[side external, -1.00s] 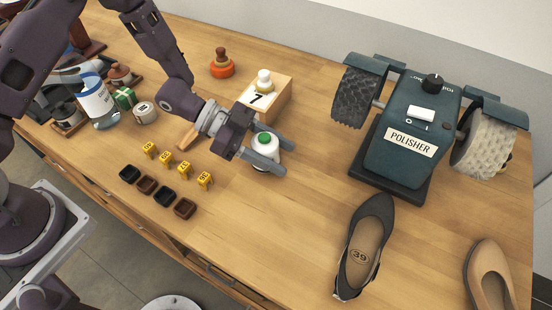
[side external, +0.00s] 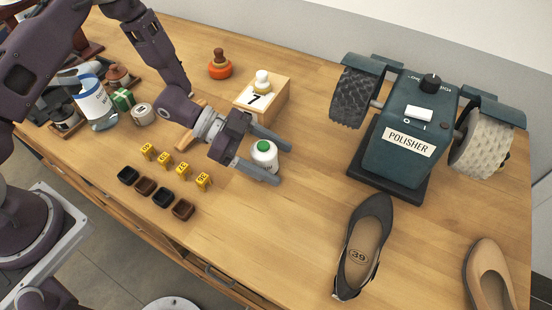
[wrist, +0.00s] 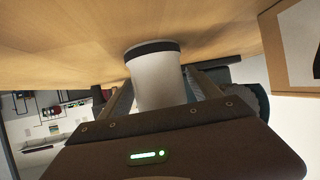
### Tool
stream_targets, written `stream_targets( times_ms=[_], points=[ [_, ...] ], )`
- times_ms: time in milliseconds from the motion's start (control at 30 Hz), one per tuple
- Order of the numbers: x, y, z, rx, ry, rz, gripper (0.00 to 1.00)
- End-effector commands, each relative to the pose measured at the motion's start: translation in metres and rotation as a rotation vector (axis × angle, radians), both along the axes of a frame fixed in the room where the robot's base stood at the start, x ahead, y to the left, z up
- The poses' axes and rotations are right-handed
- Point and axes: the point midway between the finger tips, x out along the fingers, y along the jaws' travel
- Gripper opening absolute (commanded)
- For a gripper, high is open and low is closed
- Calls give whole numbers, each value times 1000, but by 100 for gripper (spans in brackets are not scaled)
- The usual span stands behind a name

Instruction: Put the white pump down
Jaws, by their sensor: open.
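The white pump (side external: 264,158), a small white bottle with a green top, stands upright on the wooden table. My gripper (side external: 284,165) is open, low over the table, with one finger on either side of the pump. In the side view the fingers are spread apart with gaps beside the pump. In the wrist view the pump (wrist: 158,78) is a white cylinder with a dark band at its end against the wood, between the fingers. Its green top is not seen there.
A wooden block marked 7 (side external: 272,99) stands behind my gripper. The polisher (side external: 410,135) is at the right. A dark shoe (side external: 362,245) and a tan shoe (side external: 488,272) lie in front. Yellow number tags (side external: 183,170) and small dark trays (side external: 161,197) are at left.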

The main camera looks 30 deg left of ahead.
Motion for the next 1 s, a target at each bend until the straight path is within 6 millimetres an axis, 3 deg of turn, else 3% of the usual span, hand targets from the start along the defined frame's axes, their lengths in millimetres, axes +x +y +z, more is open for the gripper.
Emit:
stream_targets(
  times_ms=[200,400,733,867,967,1000],
  points=[
    [-11,52,25,3,-2,8,72],
    [-20,89,44,0,-2,6,72],
    [-22,101,50,8,-3,8,72],
    [10,117,67,173,-73,136,72],
    [45,156,109,407,-150,385,72],
    [50,175,131,493,-166,504,72]
  ],
)
